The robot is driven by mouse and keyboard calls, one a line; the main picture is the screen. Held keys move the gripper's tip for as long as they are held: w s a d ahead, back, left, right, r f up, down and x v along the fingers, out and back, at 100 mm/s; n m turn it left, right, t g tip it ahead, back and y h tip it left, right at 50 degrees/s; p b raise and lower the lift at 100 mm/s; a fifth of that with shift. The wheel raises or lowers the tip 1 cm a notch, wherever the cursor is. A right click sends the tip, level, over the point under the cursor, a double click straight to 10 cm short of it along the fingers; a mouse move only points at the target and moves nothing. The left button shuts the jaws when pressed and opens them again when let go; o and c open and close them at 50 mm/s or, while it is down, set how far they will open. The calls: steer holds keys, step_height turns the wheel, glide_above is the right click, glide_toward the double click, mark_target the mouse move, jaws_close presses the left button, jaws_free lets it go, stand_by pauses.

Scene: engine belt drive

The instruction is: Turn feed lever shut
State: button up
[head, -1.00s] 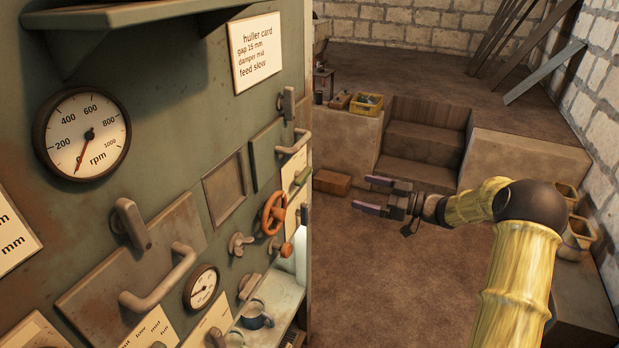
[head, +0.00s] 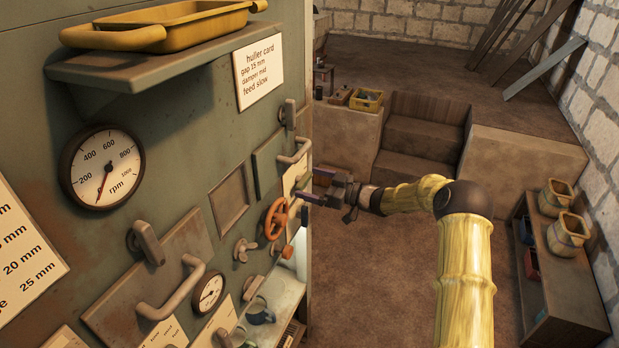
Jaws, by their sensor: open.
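No part is legibly labelled as the feed lever, so I cannot tell for sure which one it is. In the head view, a cream card (head: 291,180) is on the far right part of the green machine panel. A small green handle seen by this card earlier is now hidden or hard to make out near my fingers. My gripper (head: 314,186) is open, with its purple-grey fingers pointing left at the panel's right edge, close to the card. I cannot tell whether the fingers touch anything.
An orange handwheel (head: 277,219), a wing knob (head: 244,249) and a grab handle (head: 294,152) stick out near the gripper. A shelf with a yellow tray (head: 180,25) juts out above. The dirt floor (head: 380,290) right of the panel is clear.

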steer(key=shift+x, duration=0.8)
steer(key=c, duration=0.9)
